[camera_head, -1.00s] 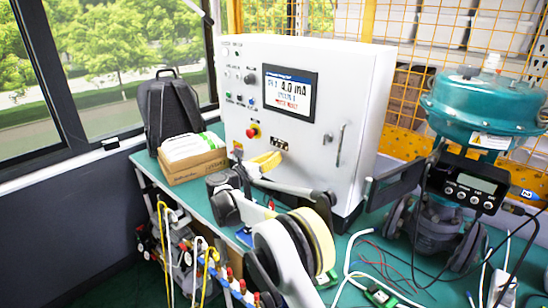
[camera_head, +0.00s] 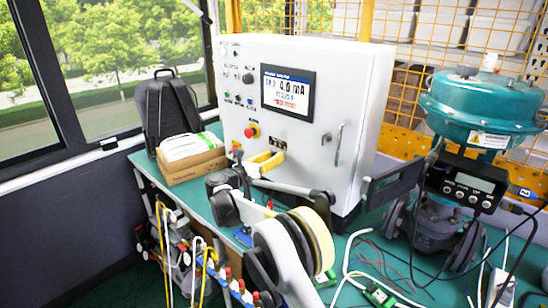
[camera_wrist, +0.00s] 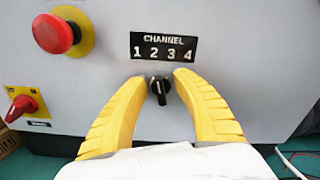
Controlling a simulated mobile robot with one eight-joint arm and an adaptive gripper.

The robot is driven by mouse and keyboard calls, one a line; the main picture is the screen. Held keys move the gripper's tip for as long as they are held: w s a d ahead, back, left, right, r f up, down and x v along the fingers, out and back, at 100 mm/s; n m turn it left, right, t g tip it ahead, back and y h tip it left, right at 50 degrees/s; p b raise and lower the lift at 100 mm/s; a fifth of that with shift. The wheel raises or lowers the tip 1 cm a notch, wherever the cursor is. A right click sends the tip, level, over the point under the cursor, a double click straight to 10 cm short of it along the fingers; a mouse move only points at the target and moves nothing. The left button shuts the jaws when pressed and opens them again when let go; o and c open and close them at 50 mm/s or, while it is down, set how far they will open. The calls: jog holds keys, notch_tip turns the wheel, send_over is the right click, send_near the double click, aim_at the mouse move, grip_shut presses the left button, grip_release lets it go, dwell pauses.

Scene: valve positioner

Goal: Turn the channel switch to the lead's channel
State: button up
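The channel switch (camera_wrist: 160,88) is a small black knob on the grey panel. It sits below the black CHANNEL label (camera_wrist: 163,47), which reads 1 2 3 4. A light mark shows on the knob, but I cannot tell which number it points to. My gripper (camera_wrist: 159,82) is open, with one yellow fingertip on each side of the knob and small gaps to it. In the head view my gripper (camera_head: 265,161) is at the cabinet front and hides the knob. The cabinet screen (camera_head: 288,92) reads 4.0 mA; its channel digit is too small to be sure of.
A red emergency button (camera_wrist: 54,34) and a red rotary switch (camera_wrist: 22,108) lie left of the knob. White leads (camera_head: 345,268) lie on the green bench. The teal valve (camera_head: 480,105) with its black positioner (camera_head: 466,184) stands right; a small tag beside it is unreadable.

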jog(key=v, duration=1.2)
